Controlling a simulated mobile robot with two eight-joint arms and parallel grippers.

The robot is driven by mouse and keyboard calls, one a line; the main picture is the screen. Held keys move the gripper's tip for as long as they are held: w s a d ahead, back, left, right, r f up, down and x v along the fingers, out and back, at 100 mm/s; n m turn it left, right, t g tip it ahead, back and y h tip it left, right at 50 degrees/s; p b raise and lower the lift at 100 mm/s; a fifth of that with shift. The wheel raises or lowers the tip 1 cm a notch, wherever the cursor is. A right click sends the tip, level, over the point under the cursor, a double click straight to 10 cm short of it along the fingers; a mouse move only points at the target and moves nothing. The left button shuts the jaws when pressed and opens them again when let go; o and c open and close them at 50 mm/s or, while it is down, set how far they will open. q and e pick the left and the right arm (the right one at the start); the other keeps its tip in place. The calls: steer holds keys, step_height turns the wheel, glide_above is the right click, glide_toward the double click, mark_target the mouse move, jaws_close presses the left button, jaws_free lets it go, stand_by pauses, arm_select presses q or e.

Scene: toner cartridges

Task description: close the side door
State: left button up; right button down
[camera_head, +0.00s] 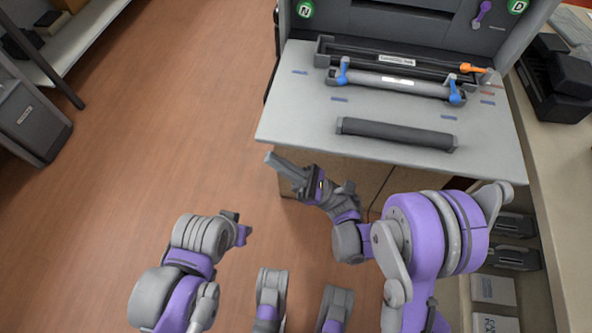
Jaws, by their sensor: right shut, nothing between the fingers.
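The grey machine (395,20) stands at the top, with green round badges on its front. I cannot clearly make out a side door; narrow dark parts (277,16) show at the machine's left edge. My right gripper (273,160) is shut and empty. It points up and left, just in front of the front left edge of the light grey top (300,110), apart from the machine. My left gripper (238,231) is at the lower left, over the floor, away from the machine. Its fingers are too unclear to tell open from shut.
On the grey top lie a dark tray (340,48), a grey cartridge with blue ends (400,83) and a dark roller (396,134). A counter with a black device (562,75) is at right. Open wooden floor (180,100) lies left of the machine.

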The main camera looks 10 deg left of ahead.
mark_target(267, 141)
arm_select(q)
steer(key=shift+r, duration=0.1)
arm_select(e)
steer(key=shift+a+r, duration=0.2)
steer(key=shift+r, duration=2)
arm_select(q)
steer(key=shift+r, duration=0.1)
arm_select(e)
steer(key=shift+r, duration=0.15)
